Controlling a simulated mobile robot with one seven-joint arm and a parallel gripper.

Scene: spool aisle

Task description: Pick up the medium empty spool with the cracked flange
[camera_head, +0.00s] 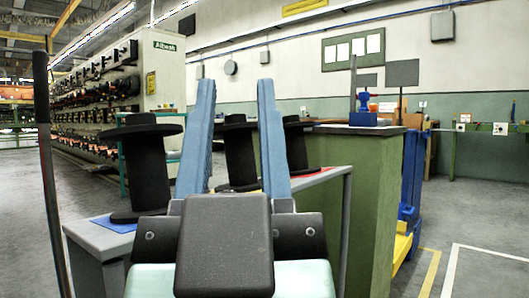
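Three black empty spools stand upright in a row on a grey table (95,238). The left spool (146,170) looks largest and stands on a blue patch. The middle spool (239,157) shows between my fingers, and its base is partly hidden. The right spool (296,146) is partly covered by my right finger. I cannot make out a cracked flange on any of them. My gripper (236,88) is in the foreground, its two blue fingers pointing up and spread wide apart. Nothing is held between them; the middle spool appears beyond them.
A green cabinet or counter (376,200) stands right of the table, with a blue vise-like tool (364,112) on top. A dark upright pole (47,170) is close at left. A long machine (110,85) lines the back left. Floor at far right is open, with painted lines.

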